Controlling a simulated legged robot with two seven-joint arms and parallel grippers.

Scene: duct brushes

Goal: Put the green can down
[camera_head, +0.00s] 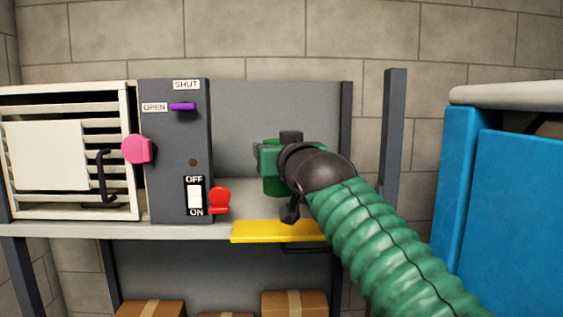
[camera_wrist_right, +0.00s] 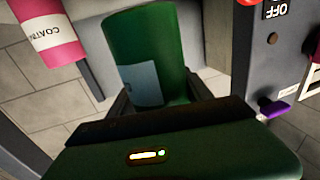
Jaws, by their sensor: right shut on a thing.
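The green can (camera_wrist_right: 148,45) is upright between the fingers of my right gripper (camera_wrist_right: 162,97), which is shut on it. In the head view the right gripper (camera_head: 271,155) is over the shelf, behind my green-sleeved arm. The lower part of the green can (camera_head: 274,187) shows there, above and behind the yellow plate (camera_head: 275,232) at the shelf's front edge. I cannot tell whether its base touches the shelf. My left gripper is not in view.
A dark switch box (camera_head: 175,140) with a red knob (camera_head: 219,200) stands left of the can. A pink can (camera_wrist_right: 45,35) shows in the wrist view. A louvred vent (camera_head: 60,165) is further left. A blue cabinet (camera_head: 510,190) is at the right.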

